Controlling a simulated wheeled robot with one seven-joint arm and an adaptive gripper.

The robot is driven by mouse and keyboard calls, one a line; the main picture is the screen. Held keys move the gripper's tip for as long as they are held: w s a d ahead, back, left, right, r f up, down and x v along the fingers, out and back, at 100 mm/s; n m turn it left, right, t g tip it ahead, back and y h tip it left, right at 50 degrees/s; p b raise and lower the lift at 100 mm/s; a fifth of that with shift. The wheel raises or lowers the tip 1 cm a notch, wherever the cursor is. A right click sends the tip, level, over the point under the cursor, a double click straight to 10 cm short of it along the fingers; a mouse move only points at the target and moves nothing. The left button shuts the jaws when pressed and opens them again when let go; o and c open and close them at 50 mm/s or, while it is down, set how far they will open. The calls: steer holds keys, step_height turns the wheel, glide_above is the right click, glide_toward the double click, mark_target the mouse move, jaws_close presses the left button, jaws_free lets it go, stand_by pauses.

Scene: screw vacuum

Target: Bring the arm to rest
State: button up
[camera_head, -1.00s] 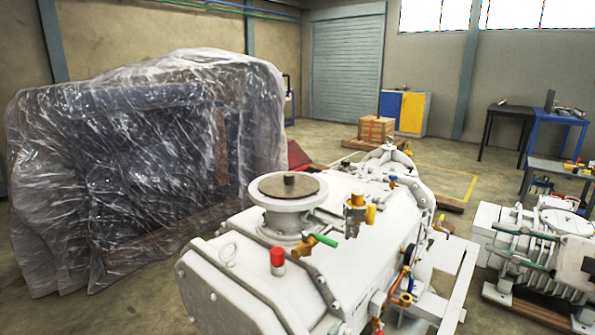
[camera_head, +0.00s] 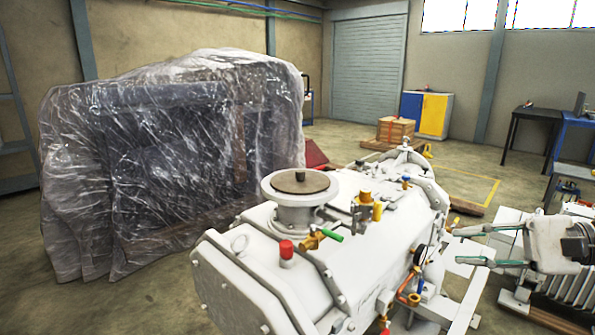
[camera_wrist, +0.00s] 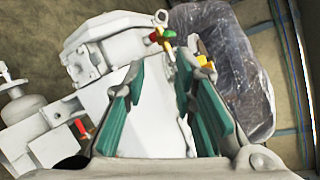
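My gripper (camera_head: 457,246) is at the right of the head view, pointing left toward the large white vacuum pump (camera_head: 345,270). Its two teal-padded fingers are spread apart with nothing between them. In the wrist view, my gripper (camera_wrist: 162,60) is also open, and the pale body of the pump (camera_wrist: 150,110) shows behind the fingers. From these views I cannot tell the exact gap between the fingertips and the pump. The pump carries a round flange with a brown disc (camera_head: 300,181), a red-capped fitting (camera_head: 286,249) and a green-handled valve (camera_head: 332,236).
A plastic-wrapped bulk (camera_head: 170,160) stands left of the pump. A second, smaller machine (camera_head: 575,287) sits at the right, partly behind my arm. A wooden crate (camera_head: 395,129), a blue-yellow cabinet (camera_head: 433,115) and a dark table (camera_head: 538,115) stand farther back. Open floor lies beyond the pump.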

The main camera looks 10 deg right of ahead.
steer(key=s+a+n+g+h, duration=0.2)
steer(key=s+a+n+g, duration=0.3)
steer(key=a, duration=0.6)
steer(key=s+a+f+n+g+h, duration=0.1)
steer(key=s+a+n+h, duration=0.1)
steer(key=s+n+h, duration=0.45)
steer(key=s+a+f+n+h, duration=0.1)
steer(key=s+a+f+h, duration=0.2)
steer(key=s, duration=0.6)
step_height(320, 180, up, 16)
steer(key=t+h+p, duration=0.1)
steer(key=t+p, duration=0.1)
steer(key=p, duration=1.1)
steer(key=shift+w+d, duration=0.3)
